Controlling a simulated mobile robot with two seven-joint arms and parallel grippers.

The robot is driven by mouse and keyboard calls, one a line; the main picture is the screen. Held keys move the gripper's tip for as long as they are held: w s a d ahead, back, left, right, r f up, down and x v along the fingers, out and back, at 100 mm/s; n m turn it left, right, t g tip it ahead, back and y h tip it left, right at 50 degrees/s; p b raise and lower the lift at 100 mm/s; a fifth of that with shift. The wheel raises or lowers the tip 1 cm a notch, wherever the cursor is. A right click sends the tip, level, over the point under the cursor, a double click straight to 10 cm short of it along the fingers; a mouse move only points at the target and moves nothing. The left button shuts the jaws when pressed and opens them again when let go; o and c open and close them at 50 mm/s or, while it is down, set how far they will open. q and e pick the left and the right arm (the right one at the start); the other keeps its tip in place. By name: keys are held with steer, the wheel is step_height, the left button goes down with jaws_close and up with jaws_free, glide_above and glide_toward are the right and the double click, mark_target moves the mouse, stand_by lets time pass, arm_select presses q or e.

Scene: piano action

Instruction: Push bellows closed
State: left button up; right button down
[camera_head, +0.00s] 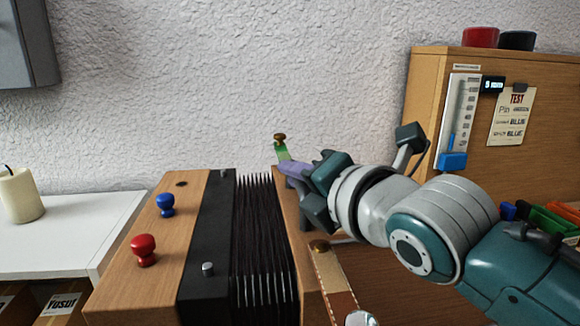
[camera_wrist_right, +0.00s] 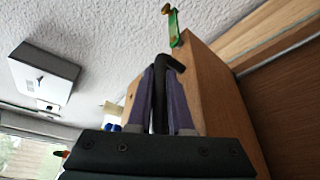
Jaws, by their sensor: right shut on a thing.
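The bellows (camera_head: 263,245) are black and pleated, between a wooden block with a black strip on the left and a wooden end board (camera_head: 288,225) on the right. The pleats stand spread, with narrow gaps between them. My right gripper (camera_head: 290,170) is at the far part of the end board, coming from the right. In the right wrist view its purple fingers (camera_wrist_right: 161,105) are shut on a black bent handle (camera_wrist_right: 176,64) beside the wooden board (camera_wrist_right: 215,100). The handle's lower part is hidden by the gripper. My left gripper is not in view.
The wooden block (camera_head: 135,285) carries a red knob (camera_head: 144,250) and a blue knob (camera_head: 166,205). A green strip (camera_head: 281,149) with a brass knob stands behind the gripper. A white shelf with a candle (camera_head: 20,196) is at left; a wooden cabinet (camera_head: 430,90) with a gauge is at right.

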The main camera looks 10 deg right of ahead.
steer(key=shift+a, duration=0.4)
steer(key=c, duration=0.8)
jaws_free()
steer(key=shift+a, duration=0.1)
steer(key=shift+c, duration=0.2)
steer(key=shift+s+d+r, duration=0.15)
steer(key=shift+s+d, duration=0.15)
steer(key=shift+s, duration=0.2)
steer(key=p+v, duration=0.1)
steer(key=v, duration=0.7)
steer(key=shift+s+p, duration=0.3)
steer(key=shift+s, duration=0.15)
